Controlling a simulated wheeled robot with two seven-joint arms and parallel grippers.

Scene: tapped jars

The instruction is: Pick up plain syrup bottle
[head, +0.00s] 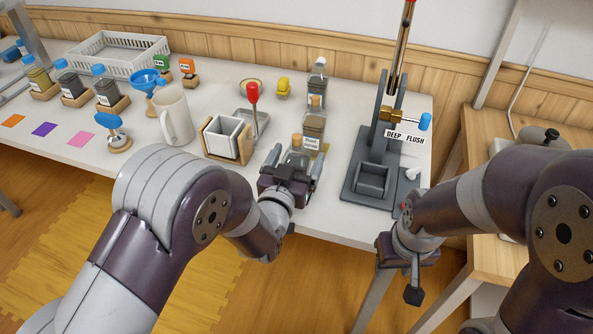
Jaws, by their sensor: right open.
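Several small clear bottles stand in a line on the table right of centre. The nearest bottle (297,143) has a tan cap. Behind it are a labelled bottle (313,128) with a tan top and a grey-topped bottle (318,72) at the back. I cannot read which one is plain syrup. My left gripper (292,165) is at the nearest bottle, which shows between its fingers. The gripper hides the bottle's lower part, and I cannot tell whether the fingers press on it. My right gripper (410,285) is open and empty, off the table's front edge.
A dark lever stand (360,197) labelled "DEEP FLUSH" is right of the bottles. A white container in a wooden holder (222,137), a red-knobbed tool (253,93) and a white pitcher (175,118) are left. A white basket (120,55) and jars stand further left.

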